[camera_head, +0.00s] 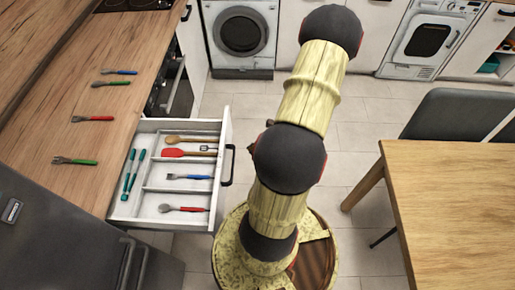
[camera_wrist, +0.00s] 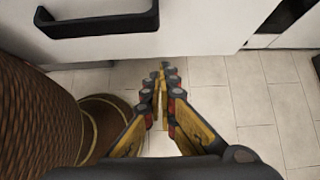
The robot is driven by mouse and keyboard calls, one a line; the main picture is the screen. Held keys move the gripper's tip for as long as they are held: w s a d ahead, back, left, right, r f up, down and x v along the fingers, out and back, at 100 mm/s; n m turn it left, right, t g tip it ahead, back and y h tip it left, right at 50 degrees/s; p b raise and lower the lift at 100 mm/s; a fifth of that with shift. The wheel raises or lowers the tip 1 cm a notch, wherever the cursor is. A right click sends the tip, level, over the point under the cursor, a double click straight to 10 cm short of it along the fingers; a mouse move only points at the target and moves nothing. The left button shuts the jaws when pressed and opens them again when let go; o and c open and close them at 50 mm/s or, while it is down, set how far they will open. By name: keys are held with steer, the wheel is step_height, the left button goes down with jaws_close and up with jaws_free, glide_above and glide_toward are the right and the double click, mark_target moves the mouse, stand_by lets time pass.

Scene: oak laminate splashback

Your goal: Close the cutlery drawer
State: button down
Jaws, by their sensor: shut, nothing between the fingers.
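The white cutlery drawer (camera_head: 222,130) stands pulled out from the wooden counter in the head view. Its compartments hold utensils with wooden, red, blue and teal handles. The drawer's dark handle (camera_head: 228,165) is on its right-hand front. In the wrist view the white drawer front (camera_wrist: 190,30) and its black handle (camera_wrist: 98,22) fill the top. My gripper (camera_wrist: 163,68) is shut and empty, below the lower edge of the front and to the right of the handle. I see no contact with the handle. In the head view my arm hides the gripper.
Several forks and other utensils (camera_head: 93,118) lie on the wooden counter (camera_head: 110,50). A dark fridge (camera_head: 60,240) stands at lower left. A wooden table (camera_head: 460,200) and a dark chair (camera_head: 455,115) are at the right. Tiled floor (camera_head: 365,120) is clear between the table and my arm.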

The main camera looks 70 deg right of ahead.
steer(key=w+a+f+b, duration=0.2)
steer(key=w+a+f, duration=0.1)
steer(key=w, duration=0.4)
steer(key=shift+f, duration=0.25)
